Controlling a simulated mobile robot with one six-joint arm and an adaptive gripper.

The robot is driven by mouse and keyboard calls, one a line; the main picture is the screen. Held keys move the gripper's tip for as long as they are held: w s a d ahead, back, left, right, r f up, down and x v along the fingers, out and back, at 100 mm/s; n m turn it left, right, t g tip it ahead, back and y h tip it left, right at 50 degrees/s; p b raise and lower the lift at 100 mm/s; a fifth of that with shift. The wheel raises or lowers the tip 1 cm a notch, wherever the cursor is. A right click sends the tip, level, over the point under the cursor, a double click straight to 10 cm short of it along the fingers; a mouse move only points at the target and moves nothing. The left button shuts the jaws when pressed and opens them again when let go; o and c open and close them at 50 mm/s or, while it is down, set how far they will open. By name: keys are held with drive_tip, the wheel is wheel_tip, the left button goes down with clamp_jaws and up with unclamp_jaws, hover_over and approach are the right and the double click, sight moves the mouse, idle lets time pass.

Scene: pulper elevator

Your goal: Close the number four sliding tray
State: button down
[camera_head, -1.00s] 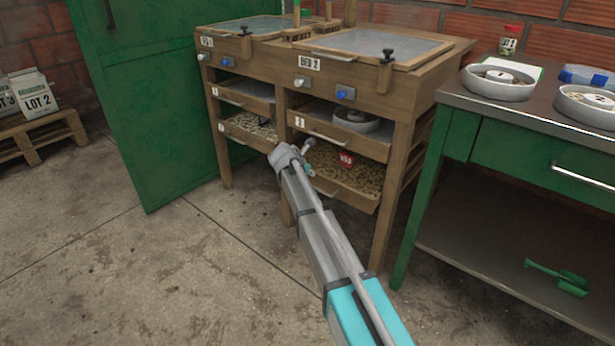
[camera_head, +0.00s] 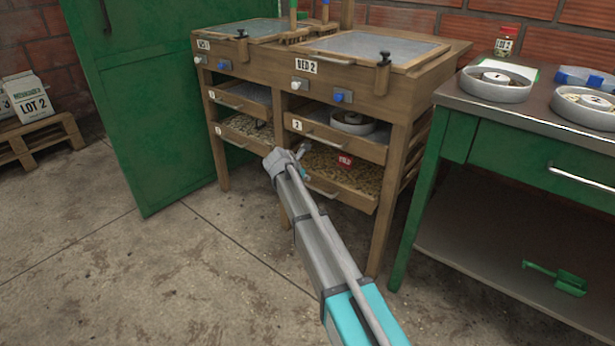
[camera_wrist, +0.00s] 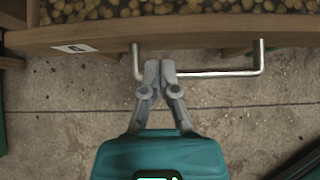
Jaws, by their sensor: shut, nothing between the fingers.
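The lower right sliding tray (camera_head: 350,195) of the wooden drying bed holds beans and sticks out a little, with a red tag on it. My arm hides its number in the head view. In the wrist view, a wooden tray front (camera_wrist: 200,35) has a small white label (camera_wrist: 75,48), unreadable here, and a metal bar handle (camera_wrist: 225,73). My gripper (camera_wrist: 160,68) is shut and empty, with its fingertips at the left part of the handle. I cannot tell whether they touch it. In the head view, my wrist largely hides the fingers in front of this tray.
A tray labelled 2 (camera_head: 330,138) sits above, holding a round container. Two more trays are on the left side. A green table (camera_head: 460,150) with round dishes stands at right, and a green cabinet (camera_head: 140,110) at left. The concrete floor (camera_head: 170,270) in front is clear.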

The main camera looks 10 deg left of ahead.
drive_tip(key=f+p+v, duration=0.1)
drive_tip(key=p+v, duration=0.6)
drive_tip(key=v, duration=0.4)
drive_tip(key=shift+s+a+r, duration=0.15)
drive_tip(key=shift+s+a, duration=0.25)
drive_tip(key=shift+s, duration=0.1)
drive_tip(key=s+d+m+g+p, duration=0.1)
drive_tip(key=s+d+m, duration=0.25)
drive_tip(key=d, duration=0.35)
drive_tip(key=s+d+m+g+p, duration=0.1)
drive_tip(key=s+d+m+g, duration=0.15)
drive_tip(key=d+m, duration=0.3)
drive_tip(key=s+d+m+g+y+p, duration=0.3)
drive_tip(key=s+d+m+g+y, duration=0.1)
drive_tip(key=s+d+m, duration=1.6)
drive_tip(key=s, duration=0.2)
drive_tip(key=shift+s+f+m+y, duration=0.25)
drive_tip(key=shift+s+m+y, duration=0.05)
drive_tip(key=shift+s+y, duration=0.1)
drive_tip(key=shift+a, duration=0.2)
